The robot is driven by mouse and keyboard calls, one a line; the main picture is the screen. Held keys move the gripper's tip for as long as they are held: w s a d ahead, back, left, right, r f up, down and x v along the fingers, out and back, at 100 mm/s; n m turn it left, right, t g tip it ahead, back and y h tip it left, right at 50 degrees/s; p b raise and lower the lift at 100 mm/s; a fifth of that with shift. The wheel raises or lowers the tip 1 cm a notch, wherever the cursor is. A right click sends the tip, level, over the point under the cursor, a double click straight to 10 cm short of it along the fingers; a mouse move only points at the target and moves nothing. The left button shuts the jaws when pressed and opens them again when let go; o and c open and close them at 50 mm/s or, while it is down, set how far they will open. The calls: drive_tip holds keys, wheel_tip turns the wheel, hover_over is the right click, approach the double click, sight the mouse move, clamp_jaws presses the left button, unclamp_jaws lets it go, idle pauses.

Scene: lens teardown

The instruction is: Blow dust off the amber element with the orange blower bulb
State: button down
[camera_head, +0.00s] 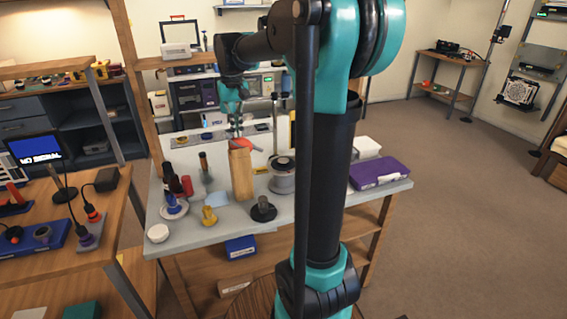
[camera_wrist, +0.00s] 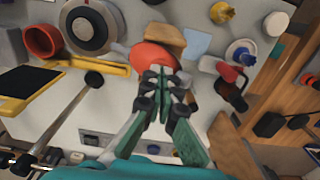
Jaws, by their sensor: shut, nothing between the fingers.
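The orange blower bulb (camera_head: 246,144) is at the top of a tall wooden block (camera_head: 241,176) on the grey-white worktable. In the wrist view the bulb (camera_wrist: 152,54) is round and orange-red, partly covered by my fingertips. My gripper (camera_head: 236,132) is above the block, fingers pointing down. In the wrist view my green fingers (camera_wrist: 157,74) are shut and empty, right at the bulb; I cannot tell whether they touch it. A yellow piece (camera_head: 209,216) stands at the front of the table and also shows in the wrist view (camera_wrist: 222,12); I cannot tell whether it is the amber element.
A grey round device (camera_head: 283,178) stands right of the block, with a black-based part (camera_head: 263,209) before it. Dark and red bottles (camera_head: 175,187) stand to the left. A purple box (camera_head: 380,173) lies at the right. A pale blue sheet (camera_head: 217,198) lies left of the block.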

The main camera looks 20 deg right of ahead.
drive_tip(key=shift+r, duration=1.5)
wheel_tip(320, 180, up, 5)
drive_tip(key=shift+s, duration=0.1)
idle(0.7)
